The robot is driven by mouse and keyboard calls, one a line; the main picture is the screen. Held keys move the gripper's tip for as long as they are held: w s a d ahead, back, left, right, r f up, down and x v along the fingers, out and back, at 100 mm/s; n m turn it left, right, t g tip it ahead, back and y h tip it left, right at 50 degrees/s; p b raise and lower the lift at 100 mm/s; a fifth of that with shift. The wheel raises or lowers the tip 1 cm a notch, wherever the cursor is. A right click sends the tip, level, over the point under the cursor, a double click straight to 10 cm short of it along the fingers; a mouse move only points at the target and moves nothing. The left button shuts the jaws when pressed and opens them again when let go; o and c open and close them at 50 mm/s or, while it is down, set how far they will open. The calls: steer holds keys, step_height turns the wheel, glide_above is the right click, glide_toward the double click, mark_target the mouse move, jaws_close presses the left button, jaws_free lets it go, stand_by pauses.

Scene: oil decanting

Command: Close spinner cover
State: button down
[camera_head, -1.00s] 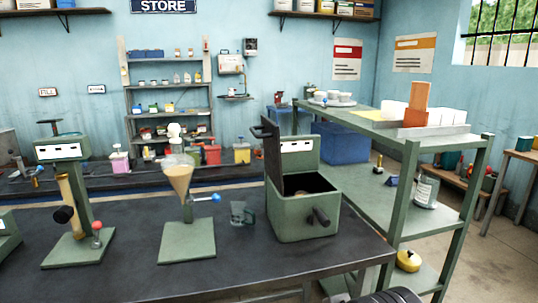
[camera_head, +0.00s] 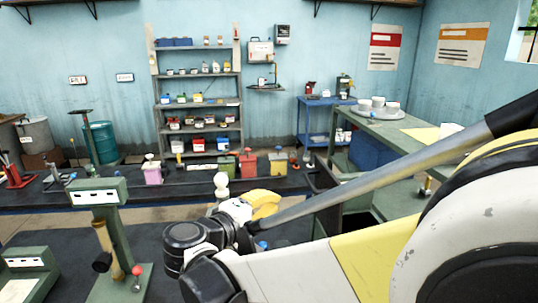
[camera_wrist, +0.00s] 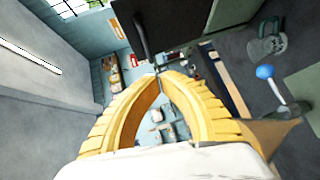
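The spinner is a green box (camera_head: 357,222), mostly hidden behind my arm in the head view. Its dark cover (camera_head: 326,190) stands raised at the box's left side, partly hidden too. In the wrist view the dark cover (camera_wrist: 185,22) fills the top middle, with a dark rod-like handle (camera_wrist: 141,38) running down towards my fingertips. My gripper (camera_wrist: 159,73) has its yellow fingertips together, with a gap between the fingers lower down. The tips overlap the handle's lower end in the picture; contact cannot be told. In the head view my gripper (camera_head: 268,203) is left of the cover.
In the wrist view a glass mug (camera_wrist: 267,44), a blue knob (camera_wrist: 265,72) and a funnel (camera_wrist: 272,132) are on the right, close to my gripper. A green stand (camera_head: 110,225) is at the left of the bench.

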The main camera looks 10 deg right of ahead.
steer(key=w+a+r, duration=0.1)
steer(key=a+r, duration=0.1)
steer(key=b, duration=0.1)
glide_toward(306, 176)
steer(key=w+f, duration=0.1)
steer(key=w, duration=0.3)
steer(key=d, duration=0.1)
steer(key=d+b, duration=0.1)
steer(key=d, duration=0.1)
steer(key=shift+w+d+f+t+h, duration=0.1)
steer(key=shift+w+f+t+h, duration=0.05)
steer(key=shift+t+h, duration=0.25)
steer(key=shift+d, duration=0.5)
